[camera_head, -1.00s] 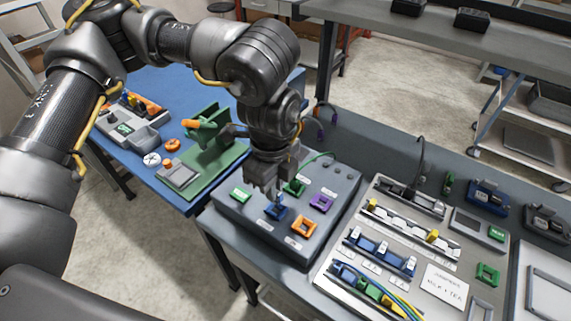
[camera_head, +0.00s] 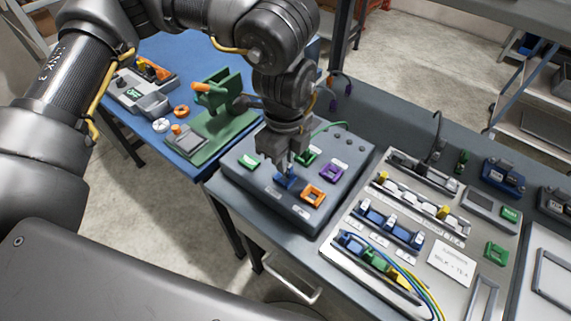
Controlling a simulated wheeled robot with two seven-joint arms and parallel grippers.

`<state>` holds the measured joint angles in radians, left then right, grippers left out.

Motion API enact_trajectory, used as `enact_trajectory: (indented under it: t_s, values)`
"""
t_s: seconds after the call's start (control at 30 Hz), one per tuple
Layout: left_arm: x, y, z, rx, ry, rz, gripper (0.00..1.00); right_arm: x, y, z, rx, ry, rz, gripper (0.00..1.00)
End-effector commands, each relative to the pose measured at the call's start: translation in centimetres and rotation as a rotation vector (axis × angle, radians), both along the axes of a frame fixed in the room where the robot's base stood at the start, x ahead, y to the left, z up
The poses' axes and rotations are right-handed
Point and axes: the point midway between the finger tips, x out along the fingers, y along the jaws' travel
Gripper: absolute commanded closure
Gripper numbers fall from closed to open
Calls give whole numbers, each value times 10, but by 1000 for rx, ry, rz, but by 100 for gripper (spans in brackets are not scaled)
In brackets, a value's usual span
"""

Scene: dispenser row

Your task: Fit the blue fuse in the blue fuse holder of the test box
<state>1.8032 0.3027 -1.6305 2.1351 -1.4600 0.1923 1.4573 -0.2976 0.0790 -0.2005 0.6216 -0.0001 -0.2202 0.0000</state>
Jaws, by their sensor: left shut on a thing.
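The test box (camera_head: 246,178) is a grey box with a sloped top, on the bench in the middle of the head view. Its blue fuse holder (camera_head: 287,182) is at the front of the top, left of the orange holder (camera_head: 313,196). My left gripper (camera_head: 287,165) points down right over the blue holder, shut on the blue fuse, which is mostly hidden between the fingers. Fuse and holder overlap in this view, so I cannot tell how far the fuse is seated. My right gripper is not in view.
Purple (camera_head: 331,172) and green (camera_head: 309,157) holders sit close to my left gripper, and a green cable runs behind it. A grey panel (camera_head: 345,240) with fuse racks and wires lies to the right. A blue table (camera_head: 160,62) with a green fixture is at the left.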

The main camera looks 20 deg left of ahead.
Motion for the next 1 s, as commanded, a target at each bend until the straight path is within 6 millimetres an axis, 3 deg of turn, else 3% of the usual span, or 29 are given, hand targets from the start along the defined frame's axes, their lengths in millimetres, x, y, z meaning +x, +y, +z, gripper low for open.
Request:
enact_trajectory:
  t_s: [1.0]
  values:
    - [1,2,-14,0,0,1,100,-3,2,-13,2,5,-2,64]
